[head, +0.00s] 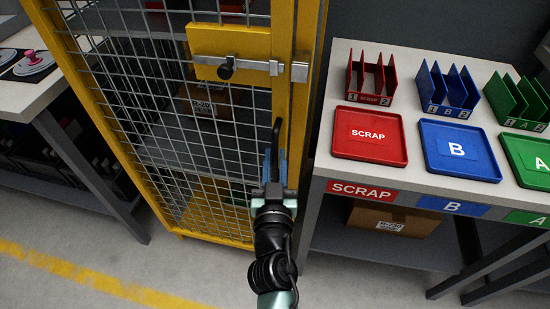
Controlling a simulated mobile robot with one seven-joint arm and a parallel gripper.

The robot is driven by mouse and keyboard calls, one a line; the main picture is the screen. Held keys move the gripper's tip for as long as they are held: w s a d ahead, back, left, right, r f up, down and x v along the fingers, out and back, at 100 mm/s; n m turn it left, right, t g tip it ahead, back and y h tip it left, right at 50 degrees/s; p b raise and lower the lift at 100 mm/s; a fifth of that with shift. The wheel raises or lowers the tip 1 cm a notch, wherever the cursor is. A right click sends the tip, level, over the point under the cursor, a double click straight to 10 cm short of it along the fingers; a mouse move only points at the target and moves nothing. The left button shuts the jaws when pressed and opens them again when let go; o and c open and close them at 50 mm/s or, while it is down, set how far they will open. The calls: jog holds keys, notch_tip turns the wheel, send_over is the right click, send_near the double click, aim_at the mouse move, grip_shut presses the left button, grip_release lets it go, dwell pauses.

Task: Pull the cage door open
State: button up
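The cage door (184,165) is a yellow frame with wire mesh, standing upright left of centre. It looks shut or nearly shut against the yellow post (304,60). A steel slide bolt (245,66) with a black knob (226,68) lies across its yellow plate. A steel keeper (299,72) sits on the post, with a small gap between it and the bolt's end. A black upright handle (277,132) is on the door's right edge. My gripper (274,164) is at the handle's lower part, its blue fingers on either side. I cannot tell whether they press on it.
A workbench (345,60) on the right holds red, blue and green trays and racks, close to the cage post. Another table (35,95) stands at the left. Cartons sit inside the cage. The floor before the door is clear, with a yellow line (100,283).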

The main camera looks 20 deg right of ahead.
grip_shut()
dwell(1.1)
